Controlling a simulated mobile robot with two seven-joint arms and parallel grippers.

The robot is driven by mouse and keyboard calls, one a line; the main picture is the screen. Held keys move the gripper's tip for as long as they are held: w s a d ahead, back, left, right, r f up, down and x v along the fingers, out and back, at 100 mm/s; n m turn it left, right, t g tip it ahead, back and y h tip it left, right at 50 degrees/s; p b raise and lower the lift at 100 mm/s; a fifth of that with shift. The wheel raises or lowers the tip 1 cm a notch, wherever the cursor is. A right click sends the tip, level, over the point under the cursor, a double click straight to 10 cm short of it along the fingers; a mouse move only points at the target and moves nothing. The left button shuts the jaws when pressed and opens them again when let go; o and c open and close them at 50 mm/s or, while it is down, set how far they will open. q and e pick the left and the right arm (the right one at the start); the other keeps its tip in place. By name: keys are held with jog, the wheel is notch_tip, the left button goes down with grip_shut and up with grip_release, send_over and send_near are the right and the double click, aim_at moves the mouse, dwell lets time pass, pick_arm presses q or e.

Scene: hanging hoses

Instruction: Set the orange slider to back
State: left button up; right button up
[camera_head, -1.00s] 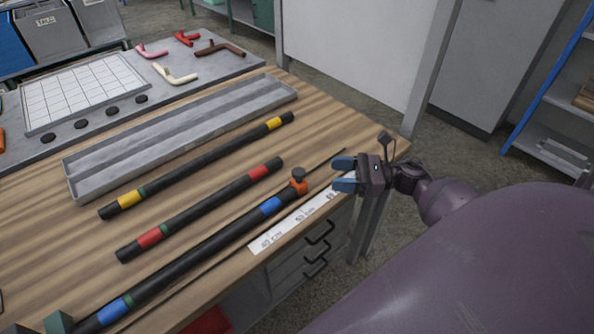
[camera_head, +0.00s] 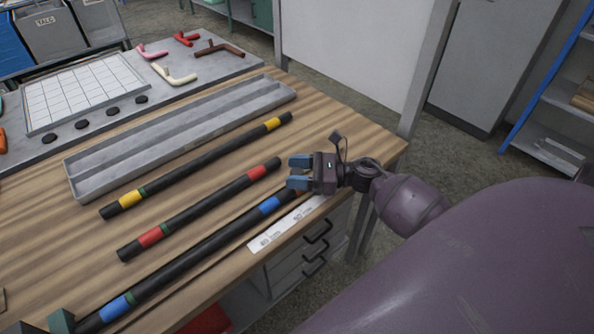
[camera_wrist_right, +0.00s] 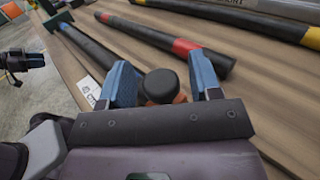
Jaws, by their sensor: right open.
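My right gripper (camera_head: 293,172) is open above the near right part of the table. In the right wrist view its two blue fingers (camera_wrist_right: 162,72) stand on either side of the slider's black round knob (camera_wrist_right: 160,86), with gaps showing. The slider sits at the right end of the nearest black hose (camera_head: 205,248), which has blue bands. A white label strip (camera_head: 270,238) lies along the table edge. A dark part at the wrist view's left may be my left gripper (camera_wrist_right: 22,60).
Two more black hoses, red-banded (camera_head: 205,207) and yellow-banded (camera_head: 200,165), lie behind. A grey two-channel tray (camera_head: 185,133) is beyond them. A white grid board (camera_head: 85,92) and several coloured bent pieces stand at the back. The table's right corner is clear.

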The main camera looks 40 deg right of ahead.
grip_shut()
jog(key=shift+d+f, duration=0.15)
jog(key=shift+d, duration=0.2)
jog(key=d+b, duration=0.2)
jog(key=d, duration=0.1)
jog(key=d+b, duration=0.1)
jog(key=shift+w+d+f, duration=0.2)
jog(key=shift+d+f, duration=0.15)
jog(key=d+b, duration=0.1)
jog(key=d, duration=0.3)
jog(key=d+b, duration=0.2)
jog(key=d, duration=0.2)
jog(key=w+d+b, duration=0.1)
jog(key=d, duration=0.3)
jog(key=shift+d+r+b, duration=0.1)
jog(key=shift+r+b, duration=0.15)
jog(key=shift+b, duration=0.15)
jog(key=shift+d+r, duration=0.1)
jog(key=shift+d, duration=0.15)
pick_arm(q)
notch_tip(320, 180, down, 7)
jog(key=shift+r+g, duration=0.2)
jog(key=shift+g, duration=0.2)
pick_arm(e)
jog(key=shift+d+r, duration=0.15)
jog(key=shift+r, duration=0.05)
